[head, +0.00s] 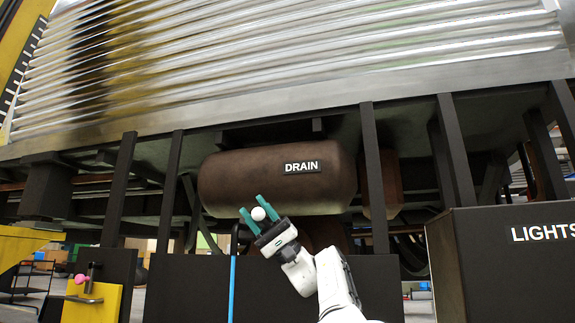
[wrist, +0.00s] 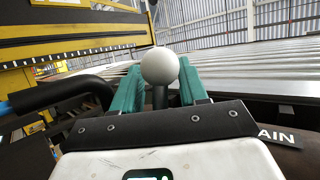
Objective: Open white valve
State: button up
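The white valve's round ball knob (head: 258,213) is in front of the lower part of the brown DRAIN tank (head: 235,178). In the wrist view the ball (wrist: 160,66) sits on a dark stem (wrist: 160,97). My gripper (head: 251,204) has two green fingers, spread with one on each side of the ball. In the wrist view my gripper (wrist: 160,72) shows a gap between each finger and the stem. I cannot tell whether either finger touches the ball. The valve's base is hidden.
The DRAIN label (head: 301,167) is on the tank, above right of the knob. Dark upright posts (head: 374,180) stand on both sides. A black LIGHTS box (head: 500,260) is at right. A yellow panel with a pink knob (head: 81,279) is at lower left. A black pipe (wrist: 65,90) curves left of the gripper.

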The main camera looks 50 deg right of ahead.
jog(key=s+a+r+n+g+y+b, duration=0.1)
jog(key=s+a+r+b, duration=0.4)
jog(key=s+r, duration=0.5)
jog(key=s, duration=0.3)
jog(key=shift+r, duration=0.35)
jog(key=shift+s, duration=0.1)
